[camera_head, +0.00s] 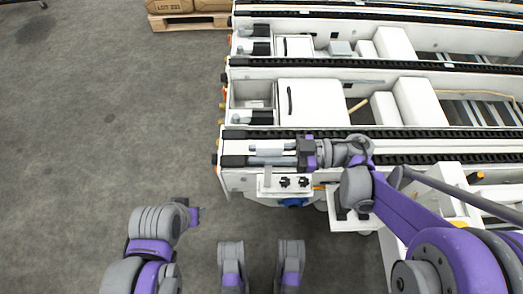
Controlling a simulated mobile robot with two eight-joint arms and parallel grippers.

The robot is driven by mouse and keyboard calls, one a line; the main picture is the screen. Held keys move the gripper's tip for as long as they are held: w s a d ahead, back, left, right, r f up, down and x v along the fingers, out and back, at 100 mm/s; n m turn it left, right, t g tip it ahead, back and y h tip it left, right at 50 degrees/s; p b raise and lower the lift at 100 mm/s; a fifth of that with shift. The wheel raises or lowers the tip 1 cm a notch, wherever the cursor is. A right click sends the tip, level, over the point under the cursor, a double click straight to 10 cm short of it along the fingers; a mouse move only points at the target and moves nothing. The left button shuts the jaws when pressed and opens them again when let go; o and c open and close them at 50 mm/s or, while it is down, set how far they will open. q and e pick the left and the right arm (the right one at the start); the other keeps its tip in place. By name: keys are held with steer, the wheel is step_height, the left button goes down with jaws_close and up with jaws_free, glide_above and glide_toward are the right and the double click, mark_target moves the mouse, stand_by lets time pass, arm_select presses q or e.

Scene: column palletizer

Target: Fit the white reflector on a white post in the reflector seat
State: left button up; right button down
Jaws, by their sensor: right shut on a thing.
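My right gripper (258,153) reaches in from the right, over the near edge of the conveyor frame, with its fingers pointing left. It is shut on a small pale thing, likely the white reflector, which the fingers mostly hide. Just below the fingers is a white bracket (270,187) with two black knobs on the conveyor's near side. A short white upright shows at its left part; I cannot tell whether this is the post or the seat. My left gripper (196,216) is over the floor at the lower left, apart from the conveyor; its fingers are not clear.
White conveyor frames with black chains (400,132) run across the upper right. White boxes (310,100) stand between them. A pallet with cartons (188,12) stands at the top left. The grey floor (90,110) at the left is clear.

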steer(key=shift+f+b, duration=0.4)
steer(key=shift+f, duration=0.1)
stand_by(0.5)
steer(key=c, duration=0.6)
jaws_free()
steer(key=shift+c, duration=0.2)
steer(key=shift+d, duration=0.1)
steer(key=d+p, duration=0.1)
steer(key=d, duration=0.9)
steer(key=shift+d, duration=0.35)
